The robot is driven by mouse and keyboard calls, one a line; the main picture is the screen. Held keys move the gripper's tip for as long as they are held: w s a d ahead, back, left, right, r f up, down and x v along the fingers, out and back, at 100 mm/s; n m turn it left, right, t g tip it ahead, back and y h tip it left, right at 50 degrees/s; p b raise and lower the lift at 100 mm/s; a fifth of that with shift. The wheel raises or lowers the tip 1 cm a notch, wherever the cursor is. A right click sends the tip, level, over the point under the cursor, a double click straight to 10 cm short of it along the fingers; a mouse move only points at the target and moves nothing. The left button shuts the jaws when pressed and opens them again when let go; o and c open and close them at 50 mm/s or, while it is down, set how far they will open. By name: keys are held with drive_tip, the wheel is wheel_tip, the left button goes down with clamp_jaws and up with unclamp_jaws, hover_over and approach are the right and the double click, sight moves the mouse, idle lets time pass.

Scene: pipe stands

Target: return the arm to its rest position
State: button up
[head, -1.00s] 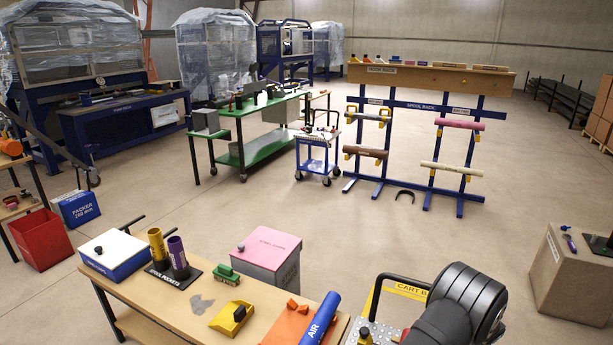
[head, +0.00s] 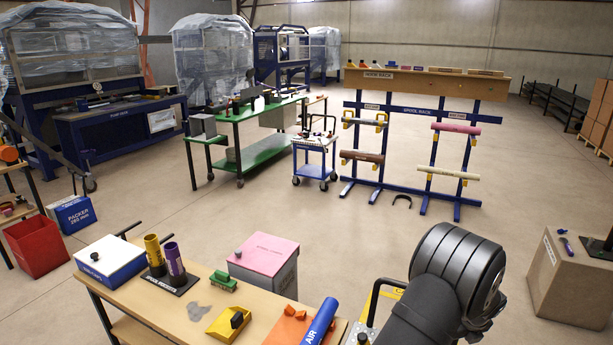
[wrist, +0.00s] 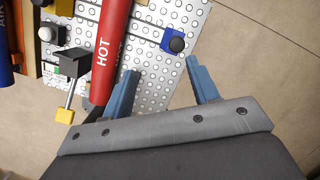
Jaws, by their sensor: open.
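My gripper (wrist: 163,88) shows in the wrist view with its two blue fingers spread apart and nothing between them. Below the fingers lie a perforated metal plate (wrist: 150,75) and bare floor. A red cylinder marked HOT (wrist: 112,45) lies up and left of the fingers, close to the left finger in the picture; I cannot tell whether they touch. In the head view, my dark arm stands at the lower right, and the gripper itself does not show there.
A wooden table (head: 150,310) holds a blue AIR cylinder (head: 320,322), a yellow block (head: 228,322) and purple and yellow tubes (head: 174,260). A cardboard box (head: 570,280) stands at right. The spool rack (head: 425,110) is at the back. Open floor lies between.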

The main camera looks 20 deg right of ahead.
drive_tip(key=w+a+r+n, duration=0.3)
drive_tip(key=a+r+n, duration=0.3)
drive_tip(key=a+r, duration=0.45)
drive_tip(key=w+a+r+n, duration=0.3)
drive_tip(key=a+r+n, duration=0.4)
drive_tip(key=a+r, duration=0.35)
drive_tip(key=s+a+r+n, duration=0.1)
drive_tip(key=a+r+n, duration=0.1)
drive_tip(key=a, duration=0.4)
drive_tip(key=s+a+r+n, duration=0.1)
drive_tip(key=a+r+n, duration=0.1)
drive_tip(key=a, duration=0.4)
drive_tip(key=shift+s+a+r+n+t+h, duration=0.3)
drive_tip(key=shift+n+h, duration=0.1)
drive_tip(key=shift+n, duration=0.4)
drive_tip(key=shift+a, duration=0.1)
drive_tip(key=s+a+f+n, duration=0.2)
drive_tip(key=s+a+n, duration=0.5)
drive_tip(key=a, duration=0.3)
drive_tip(key=s+a+f+n+t, duration=0.1)
drive_tip(key=s+a+f+n, duration=0.1)
drive_tip(key=s+a+n, duration=0.5)
drive_tip(key=a, duration=0.3)
drive_tip(key=shift+s+n+t, duration=0.3)
drive_tip(key=shift+n, duration=0.1)
drive_tip(key=shift+r, duration=0.1)
